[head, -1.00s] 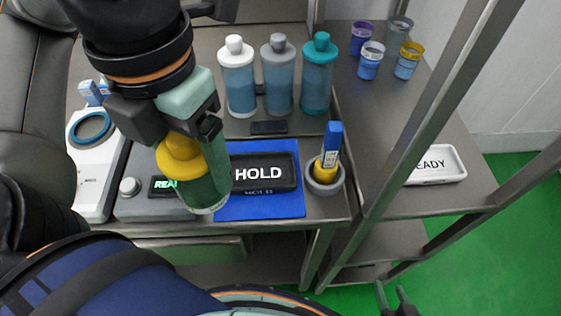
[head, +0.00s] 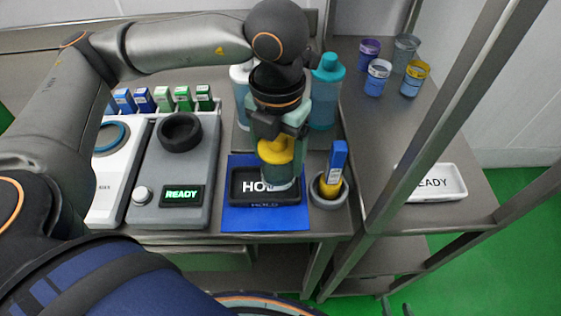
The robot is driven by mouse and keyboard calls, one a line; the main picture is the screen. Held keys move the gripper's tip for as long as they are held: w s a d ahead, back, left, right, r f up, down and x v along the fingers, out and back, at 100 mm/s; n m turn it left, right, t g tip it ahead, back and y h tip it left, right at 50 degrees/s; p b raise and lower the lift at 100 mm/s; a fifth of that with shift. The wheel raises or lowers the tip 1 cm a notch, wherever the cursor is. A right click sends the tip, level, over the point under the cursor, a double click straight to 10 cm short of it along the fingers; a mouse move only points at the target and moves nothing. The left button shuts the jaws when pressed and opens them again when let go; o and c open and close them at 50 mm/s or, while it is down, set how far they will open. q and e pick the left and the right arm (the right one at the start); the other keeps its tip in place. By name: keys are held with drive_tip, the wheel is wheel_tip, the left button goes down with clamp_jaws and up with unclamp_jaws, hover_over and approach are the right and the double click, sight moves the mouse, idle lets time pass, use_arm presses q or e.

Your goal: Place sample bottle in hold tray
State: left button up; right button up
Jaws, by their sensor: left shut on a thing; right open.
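The sample bottle (head: 278,173) has a yellow cap and a green body. My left gripper (head: 279,142) is shut on it near the cap and holds it upright. The bottle is over the right part of the black hold tray (head: 240,200), covering part of the HOLD label. I cannot tell whether its base touches the tray floor. The tray lies on a blue mat (head: 265,223). My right gripper (head: 396,309) is open and empty at the bottom edge; only its fingertips show.
A grey device with a READY display (head: 181,196) stands left of the mat. A grey cup (head: 328,201) with a blue and yellow tube is close on the right. Bottles, including a teal-capped one (head: 325,95), stand behind. A white READY tray (head: 440,181) is further right.

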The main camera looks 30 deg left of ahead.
use_arm(q)
drive_tip(key=shift+w+f, duration=0.2)
drive_tip(key=shift+f, duration=0.9)
drive_tip(key=shift+w+f, duration=0.15)
drive_tip(key=shift+f, duration=0.9)
drive_tip(key=o, duration=1.4)
wheel_tip(320, 180, up, 12)
drive_tip(key=shift+r+p, duration=0.25)
drive_tip(key=shift+p, duration=0.1)
drive_tip(key=shift+s, duration=0.1)
